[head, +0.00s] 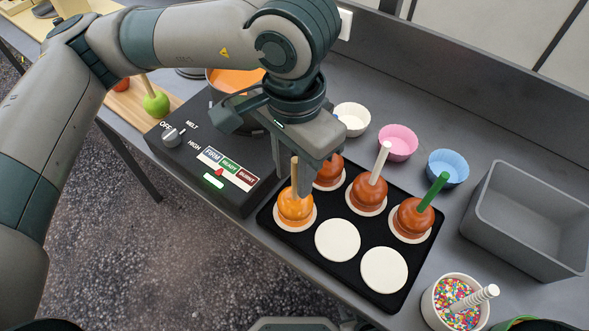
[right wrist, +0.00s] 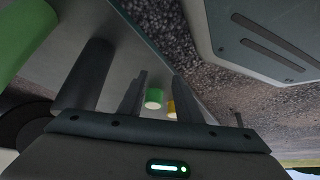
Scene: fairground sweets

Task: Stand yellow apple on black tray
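The yellow apple (head: 296,208), glossy amber with a pale wooden stick (head: 295,176), stands upright on a white disc at the left corner of the black tray (head: 327,274) in the head view. My left gripper (head: 306,180) is directly above it, its fingers down at the stick. Whether they grip the stick is unclear from this angle. Brown coated apples (head: 413,219) stand on other discs, one partly hidden by my left gripper. Two white discs (head: 338,240) at the tray's front are bare. My right gripper (right wrist: 160,95) is open and empty in the right wrist view.
A black melter (head: 226,165) with an orange-filled pot (head: 235,80) stands left of the tray. Paper cups (head: 398,142) line the back. A grey bin (head: 525,218) and a sprinkle cup (head: 455,303) stand right. A green apple (head: 156,103) sits on a wooden board (head: 125,105).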

